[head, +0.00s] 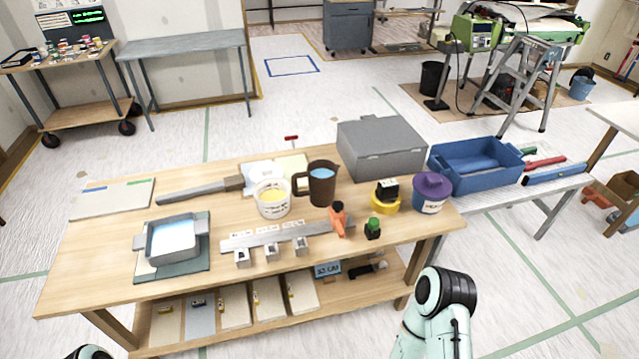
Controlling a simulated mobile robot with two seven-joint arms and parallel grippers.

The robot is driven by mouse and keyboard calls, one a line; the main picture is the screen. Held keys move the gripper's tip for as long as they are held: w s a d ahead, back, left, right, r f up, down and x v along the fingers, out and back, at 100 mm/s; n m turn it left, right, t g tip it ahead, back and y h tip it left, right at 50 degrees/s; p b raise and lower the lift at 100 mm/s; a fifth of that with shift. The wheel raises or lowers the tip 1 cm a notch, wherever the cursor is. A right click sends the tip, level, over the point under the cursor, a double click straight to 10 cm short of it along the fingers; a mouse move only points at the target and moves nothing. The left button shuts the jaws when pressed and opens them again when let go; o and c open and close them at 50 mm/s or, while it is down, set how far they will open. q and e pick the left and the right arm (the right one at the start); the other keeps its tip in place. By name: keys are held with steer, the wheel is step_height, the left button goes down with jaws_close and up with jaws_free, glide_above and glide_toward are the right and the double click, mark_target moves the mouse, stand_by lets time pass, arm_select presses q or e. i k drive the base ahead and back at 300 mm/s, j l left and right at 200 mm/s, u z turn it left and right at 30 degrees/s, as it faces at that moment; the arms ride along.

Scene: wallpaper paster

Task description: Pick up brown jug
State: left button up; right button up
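The brown jug (322,184) stands upright on the wooden table (90,262), right of the table's middle. It holds something light blue, and its handle points left. My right arm shows at the lower right, in front of the table and well apart from the jug; its gripper cannot be seen. Only a small piece of my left arm shows at the bottom left edge, and its gripper is out of view.
A clear tub (272,199) stands close left of the jug. A grey case (381,150) is behind it to the right. An orange tool (339,219), yellow tape (385,204) and a purple-lidded tub (431,193) are on the right. A metal rail (270,238) lies in front.

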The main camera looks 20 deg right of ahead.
mark_target(321, 174)
steer(key=i+l+u, duration=0.1)
steer(key=l+u, duration=0.3)
steer(key=l, duration=0.2)
steer(key=l+u, duration=0.35)
steer(key=l, duration=0.2)
